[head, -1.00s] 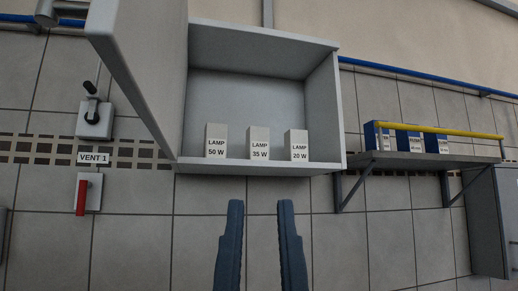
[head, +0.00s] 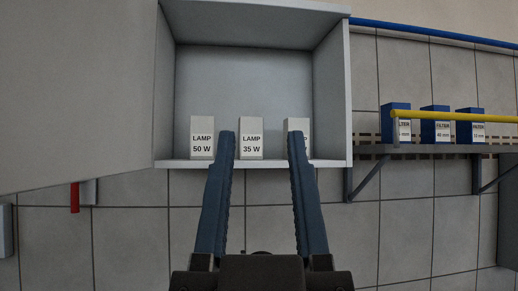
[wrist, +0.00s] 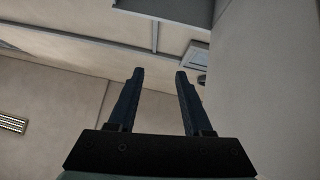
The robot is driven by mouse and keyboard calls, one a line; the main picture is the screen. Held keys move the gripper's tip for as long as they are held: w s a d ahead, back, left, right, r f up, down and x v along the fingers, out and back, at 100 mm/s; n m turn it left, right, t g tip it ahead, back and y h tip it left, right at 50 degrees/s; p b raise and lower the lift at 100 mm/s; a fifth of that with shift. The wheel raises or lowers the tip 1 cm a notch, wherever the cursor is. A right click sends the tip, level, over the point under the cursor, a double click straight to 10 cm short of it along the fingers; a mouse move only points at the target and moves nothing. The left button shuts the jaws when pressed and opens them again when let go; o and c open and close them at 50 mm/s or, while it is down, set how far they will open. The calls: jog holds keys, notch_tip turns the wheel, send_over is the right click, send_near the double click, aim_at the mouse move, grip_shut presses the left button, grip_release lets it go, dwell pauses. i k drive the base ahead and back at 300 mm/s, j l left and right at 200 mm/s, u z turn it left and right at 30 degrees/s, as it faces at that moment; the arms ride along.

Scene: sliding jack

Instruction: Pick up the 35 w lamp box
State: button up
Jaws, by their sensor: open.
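The 35 W lamp box (head: 251,139) is a small pale upright box on the floor of an open wall cabinet, between two similar boxes. In the head view my gripper (head: 261,137) is open and empty, its two blue fingers pointing at the cabinet. The 35 W box shows between the fingertips, but how far the fingers are from it in depth is unclear. The 50 W lamp box (head: 202,138) is left of the left finger. The 20 W lamp box (head: 297,126) is partly hidden behind the right finger. The wrist view also shows the open fingers (wrist: 159,75), with no lamp box visible.
The cabinet (head: 331,100) has side walls and a front lip, and its open door (head: 75,90) fills the left. A shelf (head: 430,149) with blue filter boxes (head: 435,125) and a yellow rail (head: 460,116) is at the right. A red handle (head: 75,197) sits below the door.

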aim_at(250, 128)
jog(key=i+l+u, duration=0.1)
jog(key=l, duration=0.2)
jog(key=i+l, duration=0.15)
jog(key=l, duration=0.15)
jog(key=i+l+u, duration=0.15)
jog(key=l, duration=0.15)
jog(key=i+l+u, duration=0.1)
jog(key=l, duration=0.2)
